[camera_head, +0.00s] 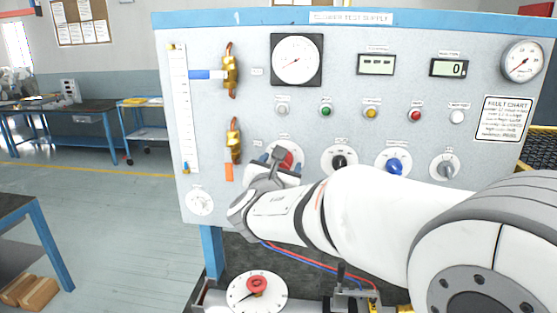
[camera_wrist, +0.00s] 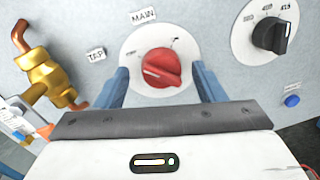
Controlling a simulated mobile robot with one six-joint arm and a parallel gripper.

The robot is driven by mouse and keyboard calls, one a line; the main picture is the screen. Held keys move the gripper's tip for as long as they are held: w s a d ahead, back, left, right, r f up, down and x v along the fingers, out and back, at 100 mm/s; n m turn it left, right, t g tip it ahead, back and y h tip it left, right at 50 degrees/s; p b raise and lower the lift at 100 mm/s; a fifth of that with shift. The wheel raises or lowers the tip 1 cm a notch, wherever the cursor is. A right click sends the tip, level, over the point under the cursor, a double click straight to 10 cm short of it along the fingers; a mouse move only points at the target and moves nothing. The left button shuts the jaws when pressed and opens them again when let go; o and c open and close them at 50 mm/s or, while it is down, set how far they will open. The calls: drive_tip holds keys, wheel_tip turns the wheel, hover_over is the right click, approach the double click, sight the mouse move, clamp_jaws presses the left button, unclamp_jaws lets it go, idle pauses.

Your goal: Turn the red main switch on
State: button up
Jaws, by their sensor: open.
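The red main switch (camera_wrist: 160,68) is a rotary knob on a round white plate, below a "MAIN" label (camera_wrist: 143,16). A pale mark shows near its left end; the small plate lettering is too blurred to read. My gripper (camera_wrist: 160,82) is open, with one blue finger on each side of the knob; I cannot tell if either touches it. In the head view the red switch (camera_head: 287,158) is partly hidden by my gripper (camera_head: 279,163), which is at the panel.
A black-knobbed dial (camera_head: 339,161) and a blue-knobbed dial (camera_head: 394,166) sit to the right.

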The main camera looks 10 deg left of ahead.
drive_tip(key=shift+w, duration=0.35)
drive_tip(key=shift+c, duration=0.5)
